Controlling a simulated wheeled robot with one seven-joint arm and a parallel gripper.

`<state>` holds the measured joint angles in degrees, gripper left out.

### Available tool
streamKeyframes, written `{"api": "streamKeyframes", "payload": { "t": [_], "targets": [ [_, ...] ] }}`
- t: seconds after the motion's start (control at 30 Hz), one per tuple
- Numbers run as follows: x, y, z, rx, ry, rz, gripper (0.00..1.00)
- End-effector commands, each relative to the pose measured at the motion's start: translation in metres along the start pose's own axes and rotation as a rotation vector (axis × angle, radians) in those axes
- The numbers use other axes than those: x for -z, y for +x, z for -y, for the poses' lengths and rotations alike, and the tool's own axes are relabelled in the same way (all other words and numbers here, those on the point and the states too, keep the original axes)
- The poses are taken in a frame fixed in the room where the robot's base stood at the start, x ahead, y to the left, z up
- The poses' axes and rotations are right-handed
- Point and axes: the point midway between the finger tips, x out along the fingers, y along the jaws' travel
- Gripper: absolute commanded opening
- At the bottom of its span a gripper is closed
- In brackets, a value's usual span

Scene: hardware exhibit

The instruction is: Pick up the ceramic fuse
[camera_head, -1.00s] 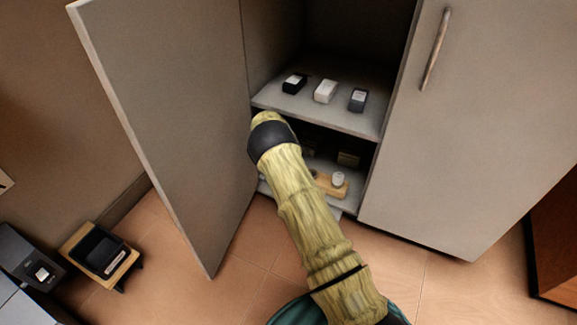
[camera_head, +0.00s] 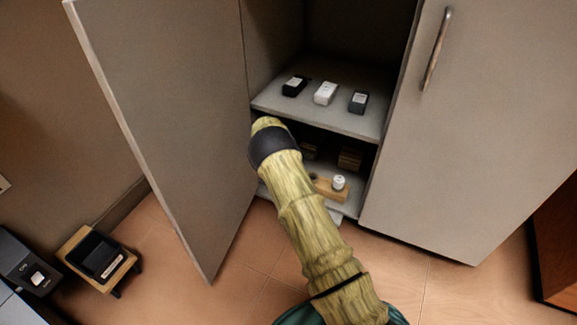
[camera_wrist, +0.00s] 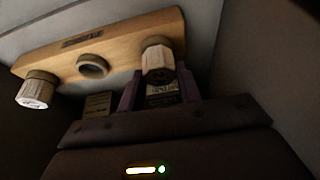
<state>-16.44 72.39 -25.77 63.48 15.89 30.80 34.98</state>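A wooden holder (camera_head: 326,190) stands on the lower cabinet shelf. A white ceramic fuse (camera_head: 339,182) is upright at its right end. In the wrist view the holder (camera_wrist: 120,48) runs across the top, with one pale fuse (camera_wrist: 158,60) near its right end and another (camera_wrist: 34,92) at its left end. An empty-looking dark ring lies between them. My gripper (camera_wrist: 158,80) is open, its two purple fingers apart at either side of the right-hand fuse; contact cannot be told. In the head view my arm hides the gripper and the holder's left part.
The open cabinet door (camera_head: 165,120) stands left of my arm; the closed door (camera_head: 480,130) is at right. The upper shelf (camera_head: 310,112) carries three small boxes just above. Brownish blocks (camera_head: 349,158) sit behind the holder. A small stand (camera_head: 120,268) is at lower left.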

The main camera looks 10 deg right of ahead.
Motion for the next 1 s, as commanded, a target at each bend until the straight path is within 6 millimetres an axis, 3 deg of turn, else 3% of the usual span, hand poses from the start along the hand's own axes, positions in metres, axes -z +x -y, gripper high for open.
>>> {"api": "streamKeyframes", "payload": {
  "t": [0.47,0.67,1.0],
  "targets": [
    [-0.002,-0.012,-0.003,0.000,0.000,0.001,0.12],
    [-0.012,-0.033,-0.013,-0.003,0.001,0.005,0.12],
    [-0.046,-0.081,-0.041,-0.002,-0.001,0.004,0.12]
  ]
}}
